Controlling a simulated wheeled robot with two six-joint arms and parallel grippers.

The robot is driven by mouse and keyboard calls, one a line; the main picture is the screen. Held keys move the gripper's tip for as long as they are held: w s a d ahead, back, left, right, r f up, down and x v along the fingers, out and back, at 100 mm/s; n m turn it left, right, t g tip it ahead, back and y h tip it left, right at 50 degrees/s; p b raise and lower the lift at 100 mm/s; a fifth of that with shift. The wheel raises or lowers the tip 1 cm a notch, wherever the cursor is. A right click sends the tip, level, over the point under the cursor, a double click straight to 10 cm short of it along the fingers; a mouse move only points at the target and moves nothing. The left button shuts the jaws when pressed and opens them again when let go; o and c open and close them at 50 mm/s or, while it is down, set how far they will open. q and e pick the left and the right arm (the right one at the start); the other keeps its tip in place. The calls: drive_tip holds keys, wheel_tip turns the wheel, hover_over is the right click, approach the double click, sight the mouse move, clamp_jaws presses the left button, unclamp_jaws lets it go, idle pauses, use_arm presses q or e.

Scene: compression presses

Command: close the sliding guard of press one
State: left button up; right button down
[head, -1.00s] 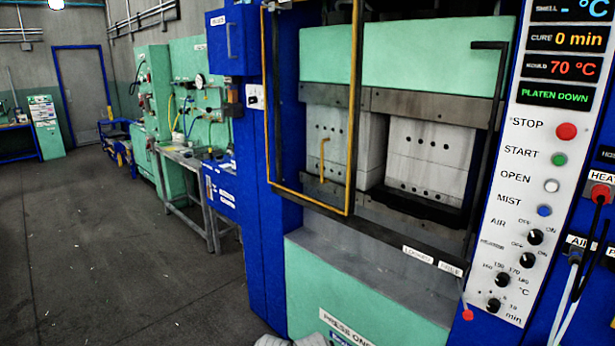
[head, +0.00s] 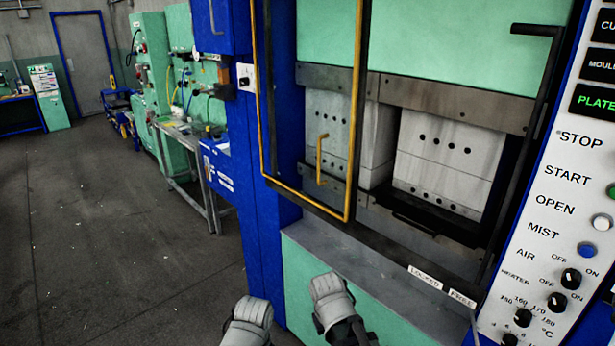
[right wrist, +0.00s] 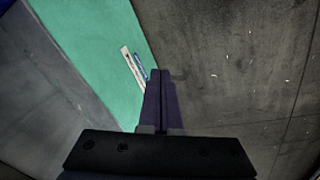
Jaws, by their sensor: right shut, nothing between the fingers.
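The sliding guard (head: 348,196) of press one is a yellow frame with a black bottom bar, in the head view. It stands at the left of the press opening, covering the left part. Its yellow upright handle (head: 320,160) is near the frame's middle. The right part of the opening is uncovered, with a pale drilled block (head: 447,165) showing. My right gripper (right wrist: 160,74) is shut and empty in the right wrist view, over the green press front (right wrist: 100,50) and the floor, away from the guard. My left gripper is not in view.
A grey ledge (head: 365,265) runs below the opening, with "LOCKED" and "FREE" labels (head: 440,285) at its right. The control panel (head: 560,235) stands at the right. Open floor (head: 100,240) lies to the left, with a bench (head: 195,160) beyond.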

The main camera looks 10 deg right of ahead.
drive_tip(key=w+d+r+n+t+h+p, duration=0.1)
drive_tip(key=w+d+r+n+t+h, duration=0.15)
drive_tip(key=w+r, duration=0.45)
drive_tip(key=w+d+r+n+t+h+p, duration=0.1)
drive_tip(key=w+d+r+n+t+h, duration=0.2)
drive_tip(key=w, duration=0.8)
drive_tip(key=w+a+r+n+t, duration=0.8)
drive_tip(key=w+a+r+t, duration=0.1)
drive_tip(key=w+a+r, duration=0.3)
drive_tip(key=shift+w+a+r, duration=0.35)
drive_tip(key=shift+a+r, duration=0.05)
drive_tip(key=shift+a, duration=0.25)
